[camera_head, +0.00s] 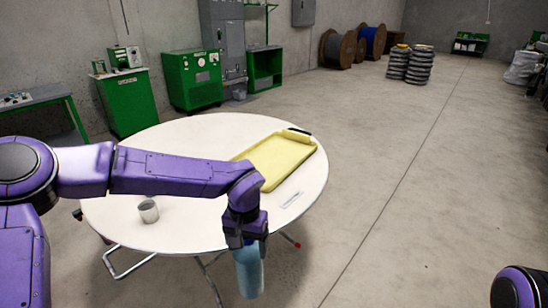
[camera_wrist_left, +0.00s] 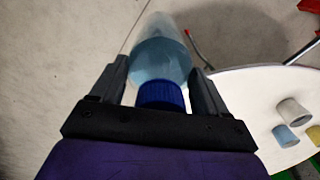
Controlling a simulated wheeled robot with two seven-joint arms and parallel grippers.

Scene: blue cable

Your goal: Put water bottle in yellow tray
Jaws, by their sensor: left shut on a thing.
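A light blue water bottle (camera_head: 249,272) hangs below my left gripper (camera_head: 245,240), past the table's near edge and over the floor. In the left wrist view the bottle (camera_wrist_left: 162,62), with its dark blue cap (camera_wrist_left: 160,96), sits between the two fingers of the left gripper (camera_wrist_left: 162,85), which is shut on it. The yellow tray (camera_head: 278,162) lies on the white round table, partly hidden behind my left arm. A yellow roll-shaped item (camera_head: 298,135) lies at the tray's far edge. My right gripper is not in view.
The white round table (camera_head: 190,232) also holds a grey cup (camera_head: 148,211) at the left and a small white label-like strip (camera_head: 291,200) near the tray. In the left wrist view, a grey cup (camera_wrist_left: 293,112) and a blue item (camera_wrist_left: 286,136) stand on the table.

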